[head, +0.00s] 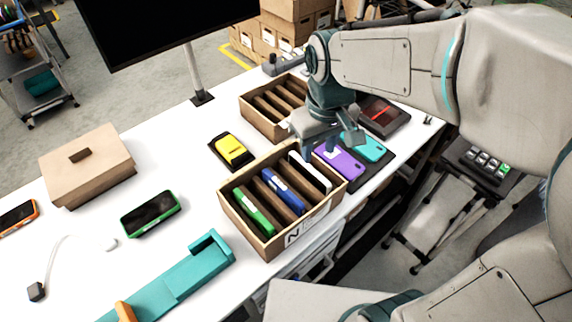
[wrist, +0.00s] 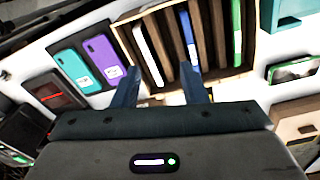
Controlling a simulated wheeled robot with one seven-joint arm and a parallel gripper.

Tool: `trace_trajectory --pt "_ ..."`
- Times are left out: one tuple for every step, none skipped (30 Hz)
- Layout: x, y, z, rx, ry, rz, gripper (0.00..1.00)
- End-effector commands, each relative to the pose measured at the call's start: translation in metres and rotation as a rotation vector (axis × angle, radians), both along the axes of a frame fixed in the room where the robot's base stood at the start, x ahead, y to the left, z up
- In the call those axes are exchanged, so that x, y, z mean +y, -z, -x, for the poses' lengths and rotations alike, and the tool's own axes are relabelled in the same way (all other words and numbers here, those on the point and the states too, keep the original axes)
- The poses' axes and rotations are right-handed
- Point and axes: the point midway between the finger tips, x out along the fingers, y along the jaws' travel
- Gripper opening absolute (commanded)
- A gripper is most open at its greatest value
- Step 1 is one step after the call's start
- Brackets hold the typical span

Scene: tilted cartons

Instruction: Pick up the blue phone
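The blue phone (head: 283,190) stands on edge, tilted, in the middle of a cardboard carton (head: 238,228) with slots. In the wrist view the blue phone (wrist: 187,38) shows at the top, beyond the right fingertip. A white phone (head: 311,171) and a green phone (head: 254,211) stand in the same carton on either side of it. My gripper (head: 330,145) is at the carton's far right side, above the table. In the wrist view my gripper (wrist: 160,73) has its fingers apart with nothing held between them.
Purple (head: 338,160) and teal (head: 365,147) phones lie right of the carton. An empty slotted carton (head: 268,122) stands behind. A yellow item (head: 231,150), a green-edged phone (head: 150,213), a teal tray (head: 180,280) and a closed box (head: 88,170) occupy the table's left.

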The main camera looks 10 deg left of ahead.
Motion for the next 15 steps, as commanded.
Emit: trace_trajectory --pt "0.019 0.002 -0.002 0.016 -0.056 0.009 0.39" --pt "0.028 0.003 -0.003 0.025 -0.085 0.015 0.39" --pt "0.04 0.005 -0.004 0.035 -0.119 0.02 0.39" --pt "0.047 0.006 -0.004 0.04 -0.141 0.023 0.39" --pt "0.055 0.007 -0.004 0.045 -0.162 0.026 0.39" --pt "0.063 0.009 -0.004 0.051 -0.188 0.031 0.39" --pt "0.068 0.01 -0.004 0.055 -0.203 0.033 0.39" --pt "0.073 0.01 -0.004 0.058 -0.216 0.035 0.39" --pt "0.078 0.012 -0.003 0.062 -0.231 0.039 0.39" --pt "0.081 0.013 -0.003 0.065 -0.238 0.04 0.39" --pt "0.083 0.014 -0.003 0.066 -0.244 0.041 0.39" --pt "0.085 0.016 -0.003 0.068 -0.25 0.042 0.39" --pt "0.086 0.019 -0.002 0.069 -0.253 0.043 0.39" --pt "0.086 0.022 -0.002 0.071 -0.255 0.044 0.39" --pt "0.086 0.028 -0.002 0.072 -0.256 0.044 0.39"
